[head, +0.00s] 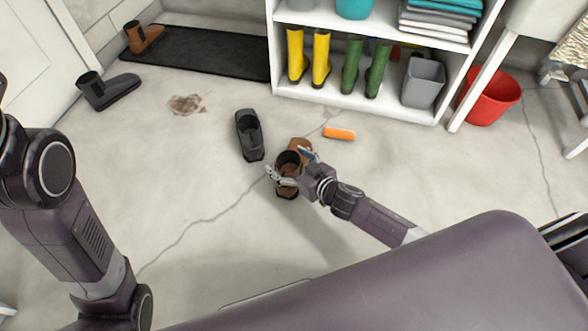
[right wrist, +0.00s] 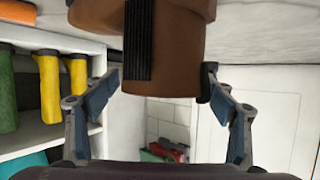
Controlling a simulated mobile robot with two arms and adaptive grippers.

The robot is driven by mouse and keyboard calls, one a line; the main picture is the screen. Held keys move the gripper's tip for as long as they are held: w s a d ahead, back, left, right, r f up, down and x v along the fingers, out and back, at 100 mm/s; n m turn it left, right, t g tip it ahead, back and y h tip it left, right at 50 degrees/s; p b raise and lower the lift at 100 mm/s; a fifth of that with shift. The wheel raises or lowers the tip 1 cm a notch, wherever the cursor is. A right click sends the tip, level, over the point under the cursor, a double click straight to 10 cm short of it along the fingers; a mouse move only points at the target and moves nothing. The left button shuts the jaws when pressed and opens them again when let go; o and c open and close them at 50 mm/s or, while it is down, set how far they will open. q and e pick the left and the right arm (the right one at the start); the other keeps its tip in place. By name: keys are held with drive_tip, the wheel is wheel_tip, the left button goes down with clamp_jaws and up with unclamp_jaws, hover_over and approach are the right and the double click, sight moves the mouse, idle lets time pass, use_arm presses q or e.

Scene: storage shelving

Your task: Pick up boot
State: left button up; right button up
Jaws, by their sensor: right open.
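A brown boot (head: 284,159) with a dark opening stands on the concrete floor in the middle of the head view. In the right wrist view, the brown boot (right wrist: 185,45) fills the top centre, with a black ribbed strip on its side. My right gripper (head: 286,163) is at the boot with its fingers spread to either side of the shaft. In the right wrist view, the open fingers (right wrist: 160,85) flank the boot's end, with gaps visible. A dark boot (head: 249,135) stands just left of it. My left gripper is out of view.
An orange block-like item (head: 339,133) lies right of the brown boot. A white shelf (head: 355,103) holds yellow and green boots and a grey bin. A red bucket (head: 488,98), a black mat (head: 205,53) and another dark boot (head: 108,91) are farther back.

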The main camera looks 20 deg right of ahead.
drive_tip(key=shift+w+a, duration=0.1)
drive_tip(key=shift+w, duration=0.1)
drive_tip(key=c, duration=2.1)
